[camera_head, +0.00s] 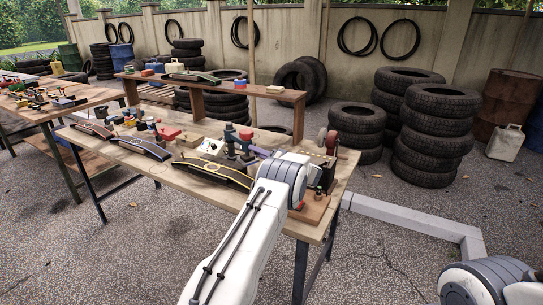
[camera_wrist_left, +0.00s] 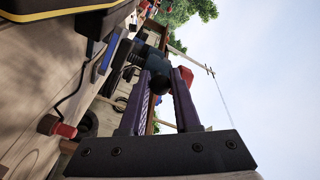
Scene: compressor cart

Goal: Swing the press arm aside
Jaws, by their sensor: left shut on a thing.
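The small dark blue press (camera_head: 230,143) stands on the wooden workbench, right of its middle. In the left wrist view its blue body (camera_wrist_left: 150,58) shows just past my fingers. My left gripper (camera_head: 256,151) reaches in from the front and is beside the press. In the left wrist view the purple fingers of my left gripper (camera_wrist_left: 163,92) are on both sides of a round black knob (camera_wrist_left: 159,83), which looks like the end of the press arm. The rest of the press arm is mostly hidden by the fingers. My right gripper is outside both views.
A black-and-yellow curved piece (camera_head: 212,173) lies on the workbench (camera_head: 185,188) in front of the press. A raised wooden shelf (camera_head: 235,88) runs along the bench's back. A red block (camera_head: 168,133) and small tools lie to the left. Tyre stacks (camera_head: 437,135) stand behind, right.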

